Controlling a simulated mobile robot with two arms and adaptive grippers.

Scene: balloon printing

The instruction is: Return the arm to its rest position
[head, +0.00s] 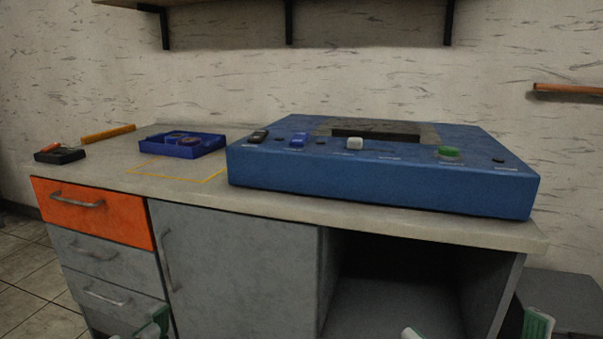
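My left gripper (138,329) is at the bottom edge of the head view, in front of the grey drawers. Only a green-padded finger and a small pale tip show, set apart, with nothing seen between them. My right gripper (474,328) is at the bottom right, in front of the cabinet's open bay. Its two fingertips are wide apart and nothing shows between them. Most of both grippers and arms is cut off below the frame. Both grippers appear lower than the countertop (290,207) and clear of the things on it.
A blue machine (380,180) with knobs and a green button fills the counter's right part. A blue tray (197,151), a yellow outline (180,179), a black box (60,156) and an orange bar (108,133) lie left. An orange drawer (95,224) is shut. A shelf (370,15) hangs above.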

